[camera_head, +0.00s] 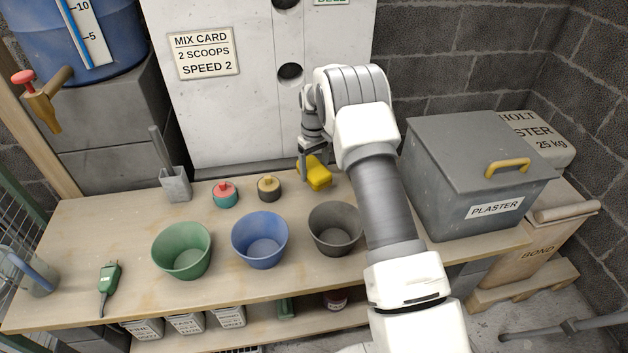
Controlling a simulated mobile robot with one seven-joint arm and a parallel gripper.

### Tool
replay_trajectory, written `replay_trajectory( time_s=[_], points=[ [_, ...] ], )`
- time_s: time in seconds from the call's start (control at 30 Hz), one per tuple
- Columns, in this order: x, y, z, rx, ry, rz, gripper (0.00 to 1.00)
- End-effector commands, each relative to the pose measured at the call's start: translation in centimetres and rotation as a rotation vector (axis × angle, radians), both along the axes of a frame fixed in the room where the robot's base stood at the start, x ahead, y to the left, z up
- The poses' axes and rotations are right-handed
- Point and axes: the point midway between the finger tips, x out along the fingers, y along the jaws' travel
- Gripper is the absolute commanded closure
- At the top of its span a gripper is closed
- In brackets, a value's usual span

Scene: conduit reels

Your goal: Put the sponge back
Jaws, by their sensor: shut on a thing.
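The yellow sponge (319,176) is at the back of the wooden bench, close to the white panel. My gripper (305,172) is at the sponge's left end and is shut on it. My arm comes in from the lower right and partly covers the space right of the sponge. I cannot tell whether the sponge touches the bench top.
Green (182,252), blue (260,240) and grey (335,230) buckets stand along the bench front. A red-topped pot (224,194) and a dark pot (268,188) stand left of the sponge. A grey plaster bin (470,170) is at right.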

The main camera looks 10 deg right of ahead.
Motion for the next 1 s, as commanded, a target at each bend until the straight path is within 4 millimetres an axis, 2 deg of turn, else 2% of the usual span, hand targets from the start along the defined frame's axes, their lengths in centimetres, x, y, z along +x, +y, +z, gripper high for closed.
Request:
replay_trajectory(
  time_s=[0.17,0.43,0.83,0.87,0.97,1.0],
  points=[
    [0.4,-0.1,-0.6,0.000,0.000,0.000,0.86],
    [0.4,-0.1,-4.2,0.000,0.001,0.000,0.86],
    [0.4,-0.1,-4.7,0.000,0.000,0.000,0.86],
    [0.4,-0.1,-4.6,0.000,0.000,0.000,0.18],
    [0.4,-0.1,-4.6,0.000,0.000,0.000,0.00],
    [0.4,-0.1,-4.6,0.000,0.000,0.000,0.00]
  ],
)
